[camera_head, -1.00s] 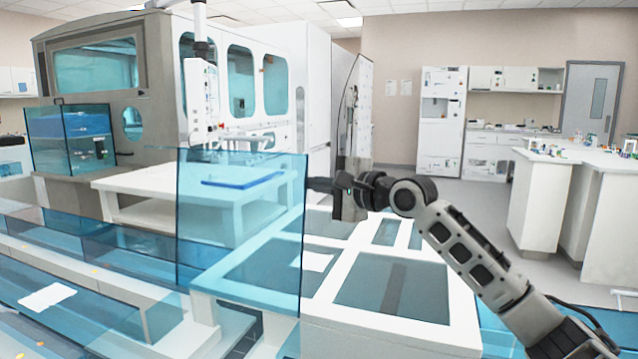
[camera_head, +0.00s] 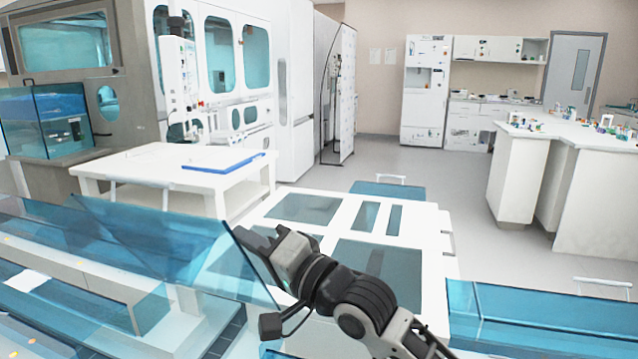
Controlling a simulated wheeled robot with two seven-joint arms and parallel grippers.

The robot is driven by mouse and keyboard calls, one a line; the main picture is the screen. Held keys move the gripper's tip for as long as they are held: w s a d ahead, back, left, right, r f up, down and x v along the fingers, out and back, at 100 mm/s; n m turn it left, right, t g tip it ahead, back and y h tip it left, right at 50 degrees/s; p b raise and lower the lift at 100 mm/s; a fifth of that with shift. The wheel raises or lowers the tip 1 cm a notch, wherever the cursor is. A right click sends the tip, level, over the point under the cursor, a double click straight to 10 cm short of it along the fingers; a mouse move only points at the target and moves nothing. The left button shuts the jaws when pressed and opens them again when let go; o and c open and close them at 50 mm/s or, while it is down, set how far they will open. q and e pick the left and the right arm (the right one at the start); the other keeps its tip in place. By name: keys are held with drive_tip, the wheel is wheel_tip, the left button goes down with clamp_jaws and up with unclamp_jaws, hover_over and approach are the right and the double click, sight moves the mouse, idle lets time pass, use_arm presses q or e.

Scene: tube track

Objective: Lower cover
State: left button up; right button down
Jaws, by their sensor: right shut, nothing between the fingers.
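The cover is a clear blue panel (camera_head: 165,245) in the lower left of the head view. It leans at a low slant over the tube track (camera_head: 75,275), its right end raised. My right gripper (camera_head: 243,240) is at the panel's right edge, its fingers shut with nothing between them. The fingertips look close to or touching the panel edge; I cannot tell which. My right arm comes in from the bottom and hides part of the white frame with grey panels (camera_head: 430,220). My left gripper is out of view.
A white table (camera_head: 150,170) with a blue tray-like item (camera_head: 222,162) stands behind the track. Another blue clear cover (camera_head: 550,315) lies at lower right. White counters (camera_head: 590,190) stand at the right. Open floor lies between them and the frame.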

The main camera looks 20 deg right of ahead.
drive_tip(key=shift+s+a+f+n+y+b, duration=0.3)
drive_tip(key=shift+s+a+f+n, duration=0.7)
drive_tip(key=shift+s, duration=0.25)
